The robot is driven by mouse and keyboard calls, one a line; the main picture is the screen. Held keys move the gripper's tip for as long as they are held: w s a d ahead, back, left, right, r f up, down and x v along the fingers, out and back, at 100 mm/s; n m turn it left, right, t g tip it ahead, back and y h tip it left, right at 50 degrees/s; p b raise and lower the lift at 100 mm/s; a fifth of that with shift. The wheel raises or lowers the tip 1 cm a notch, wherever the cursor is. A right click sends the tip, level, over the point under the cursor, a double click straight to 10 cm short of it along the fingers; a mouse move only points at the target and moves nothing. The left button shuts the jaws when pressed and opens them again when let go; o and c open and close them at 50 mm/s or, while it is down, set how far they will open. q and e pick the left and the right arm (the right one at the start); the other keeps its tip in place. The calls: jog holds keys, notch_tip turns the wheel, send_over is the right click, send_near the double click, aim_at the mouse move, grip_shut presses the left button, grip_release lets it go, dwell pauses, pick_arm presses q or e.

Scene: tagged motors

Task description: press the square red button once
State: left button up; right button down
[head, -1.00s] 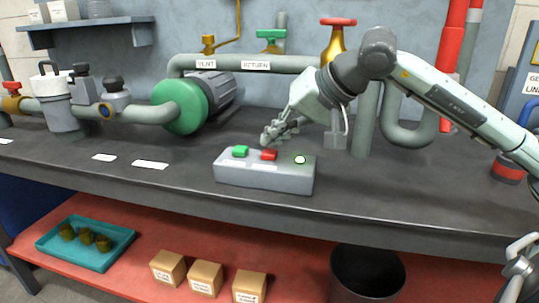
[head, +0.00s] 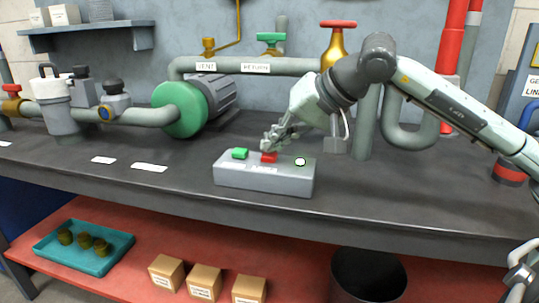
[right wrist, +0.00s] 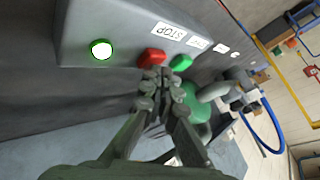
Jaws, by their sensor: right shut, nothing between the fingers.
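The square red button (head: 268,157) is in the middle of the top of a grey control box (head: 262,181) on the bench. A green button (head: 240,153) is to its left and a lit round white-green lamp (head: 300,162) to its right. My right gripper (head: 268,148) is shut and empty, with its fingertips right at the red button's far side. In the right wrist view, the fingertips (right wrist: 157,82) lie close against the red button (right wrist: 152,58) and partly cover it. I cannot tell whether they touch it or whether it is pressed down.
Pipes with a green flange (head: 180,109) and valves stand behind the box. White labels (head: 149,168) lie on the bench at left. The bench front is clear. Below are a teal tray (head: 110,257), several small cartons (head: 204,281) and a dark bin (head: 367,275).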

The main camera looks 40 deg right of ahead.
aim_at(274, 155)
jog(key=shift+f+b, duration=0.3)
dwell(0.5)
jog(key=shift+r+p, duration=0.65)
jog(key=shift+r, duration=0.3)
jog(key=shift+r, duration=0.1)
notch_tip(274, 155, up, 5)
jog(key=p, duration=0.4)
jog(key=shift+f, duration=0.2)
dwell(0.4)
